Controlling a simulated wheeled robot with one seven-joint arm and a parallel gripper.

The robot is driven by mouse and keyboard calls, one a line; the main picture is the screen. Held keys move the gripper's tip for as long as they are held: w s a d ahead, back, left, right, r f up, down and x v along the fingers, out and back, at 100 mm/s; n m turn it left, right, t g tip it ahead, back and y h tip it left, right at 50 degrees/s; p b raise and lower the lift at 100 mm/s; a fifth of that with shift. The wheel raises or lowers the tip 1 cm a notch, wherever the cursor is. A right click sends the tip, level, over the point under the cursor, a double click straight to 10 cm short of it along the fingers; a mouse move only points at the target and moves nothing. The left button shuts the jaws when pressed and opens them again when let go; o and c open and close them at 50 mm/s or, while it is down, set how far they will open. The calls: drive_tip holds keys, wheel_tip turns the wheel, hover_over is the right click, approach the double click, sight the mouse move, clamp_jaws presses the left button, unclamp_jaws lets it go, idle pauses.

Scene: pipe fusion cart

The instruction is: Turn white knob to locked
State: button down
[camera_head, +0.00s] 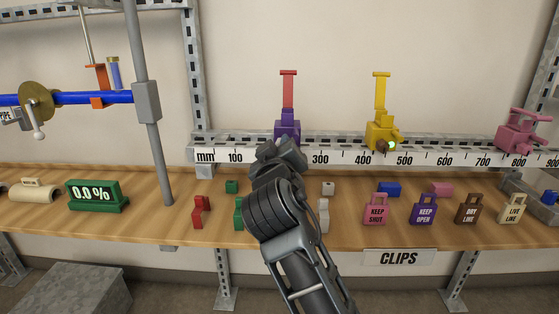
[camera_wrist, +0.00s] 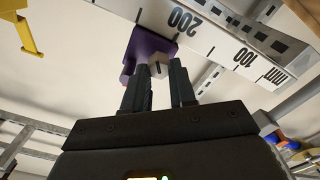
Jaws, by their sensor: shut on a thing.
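A purple valve body (camera_head: 288,126) with an upright red lever (camera_head: 288,88) is mounted on the ruler rail. In the wrist view, which is turned over, the purple body (camera_wrist: 147,48) carries a small whitish knob (camera_wrist: 157,67) with a dark line on its face. My gripper (camera_wrist: 160,77) has its two dark fingers on either side of this knob and is shut on it. In the head view, my gripper (camera_head: 280,152) covers the lower front of the purple body, and the knob is hidden there. The knob's locked mark cannot be made out.
A yellow valve (camera_head: 382,132) and a pink one (camera_head: 520,135) stand farther right on the ruler rail (camera_head: 340,157). Several small blocks and lock-shaped clips, such as the pink KEEP SHUT clip (camera_head: 376,211), lie on the wooden shelf below. A grey post (camera_head: 150,110) rises at left.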

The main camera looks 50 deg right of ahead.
drive_tip(key=shift+f+m+b, duration=0.15)
drive_tip(key=shift+m+b, duration=1.4)
drive_tip(key=shift+m, duration=0.55)
drive_tip(key=c, duration=1.1)
unclamp_jaws()
drive_tip(key=shift+o, duration=0.9)
drive_tip(key=shift+r, duration=0.2)
drive_tip(key=shift+s, duration=0.1)
